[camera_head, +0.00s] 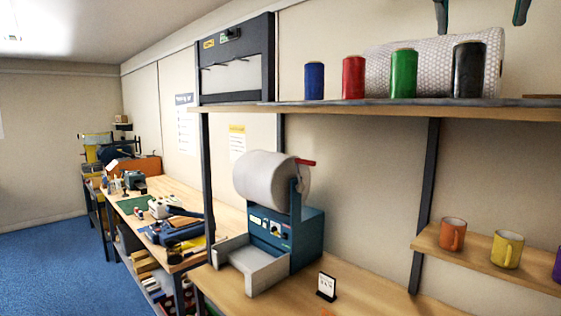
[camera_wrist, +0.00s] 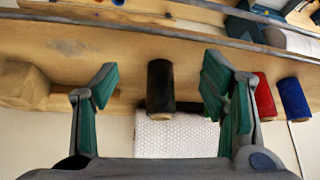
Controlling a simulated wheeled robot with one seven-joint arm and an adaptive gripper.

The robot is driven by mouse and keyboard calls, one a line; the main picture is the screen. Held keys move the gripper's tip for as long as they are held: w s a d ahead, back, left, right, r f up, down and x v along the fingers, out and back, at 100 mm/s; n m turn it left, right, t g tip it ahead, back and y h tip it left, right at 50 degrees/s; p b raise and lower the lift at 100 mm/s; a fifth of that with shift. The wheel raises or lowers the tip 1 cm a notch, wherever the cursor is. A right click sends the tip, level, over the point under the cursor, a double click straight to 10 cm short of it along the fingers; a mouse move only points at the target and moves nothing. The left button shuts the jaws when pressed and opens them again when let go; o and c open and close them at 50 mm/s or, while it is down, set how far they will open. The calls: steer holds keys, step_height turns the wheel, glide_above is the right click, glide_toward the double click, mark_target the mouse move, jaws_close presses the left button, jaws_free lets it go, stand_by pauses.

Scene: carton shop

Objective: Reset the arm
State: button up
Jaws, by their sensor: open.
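My gripper (camera_head: 482,12) shows as two fingertips at the top right edge of the head view, above the shelf and the wrapped roll. In the wrist view my gripper (camera_wrist: 160,85) is open, its green-padded fingers wide apart with nothing held. The black spool (camera_wrist: 160,98) appears between the fingers in that view, but in the head view the black spool (camera_head: 469,70) stands on the shelf below them, apart. The rest of my arm is out of the head view.
The upper shelf (camera_head: 400,108) holds blue (camera_head: 314,81), red (camera_head: 353,77) and green (camera_head: 403,75) spools and a bubble-wrap roll (camera_head: 433,62). Below stand a roll dispenser (camera_head: 285,235) and a mug shelf (camera_head: 480,255). Blue floor (camera_head: 45,255) is clear at left.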

steer(key=s+a+f+n, duration=0.3)
steer(key=a+f+n, duration=0.2)
steer(key=a+f, duration=0.6)
steer(key=s+d+f+n+y, duration=0.1)
steer(key=s+f, duration=0.3)
steer(key=f, duration=0.6)
steer(key=s+d+f+y, duration=0.1)
steer(key=s+f, duration=0.3)
steer(key=f, duration=0.5)
steer(key=s+d+f+n+y, duration=0.1)
steer(key=s+f, duration=0.3)
steer(key=f, duration=0.6)
steer(key=w+f+b, duration=0.7)
steer(key=w, duration=0.1)
steer(key=shift+w+a+f+y, duration=0.2)
steer(key=shift+a+f+y, duration=0.05)
steer(key=shift+f+y, duration=0.05)
